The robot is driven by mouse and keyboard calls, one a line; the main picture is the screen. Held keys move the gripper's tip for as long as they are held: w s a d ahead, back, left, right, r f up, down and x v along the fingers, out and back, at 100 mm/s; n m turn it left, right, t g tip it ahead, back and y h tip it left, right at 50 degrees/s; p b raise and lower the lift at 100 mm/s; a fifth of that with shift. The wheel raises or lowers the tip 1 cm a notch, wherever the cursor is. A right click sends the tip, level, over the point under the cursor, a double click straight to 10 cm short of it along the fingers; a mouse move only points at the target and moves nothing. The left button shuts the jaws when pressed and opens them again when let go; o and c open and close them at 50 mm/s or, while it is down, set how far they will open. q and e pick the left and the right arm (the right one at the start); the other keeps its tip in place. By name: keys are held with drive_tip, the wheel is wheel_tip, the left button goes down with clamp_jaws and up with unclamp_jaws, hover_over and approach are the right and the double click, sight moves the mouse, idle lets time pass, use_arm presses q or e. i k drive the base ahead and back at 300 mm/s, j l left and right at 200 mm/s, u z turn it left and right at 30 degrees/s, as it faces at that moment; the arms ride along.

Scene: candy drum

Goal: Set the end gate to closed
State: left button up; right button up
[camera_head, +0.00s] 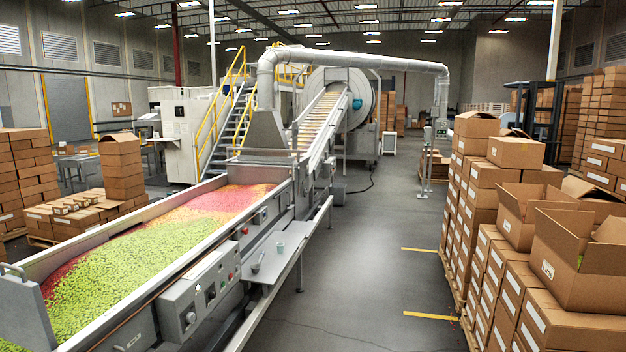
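A grey metal plate with a bar handle on top, which looks like the end gate (24,316), stands at the near left end of the long candy trough (268,187). It is partly cut off by the left picture edge. Green and red candy (120,268) lies heaped right behind it. The plate's lower edge is out of view, so I cannot tell whether it is fully down. Neither of my grippers shows in this view.
A control box (192,300) with knobs and a side shelf (275,252) run along the trough's right side. The grey floor aisle (365,270) is clear. Stacked cartons (575,258) line the right. More cartons (122,165) stand on the left.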

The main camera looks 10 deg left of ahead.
sight(241, 174)
drive_tip(key=u, duration=0.25)
drive_tip(key=i+u, duration=0.3)
drive_tip(key=i, duration=7.75)
drive_tip(key=i+z, duration=0.25)
drive_tip(key=i, duration=0.45)
drive_tip(key=i+j+z, duration=0.25)
drive_tip(key=i, duration=0.4)
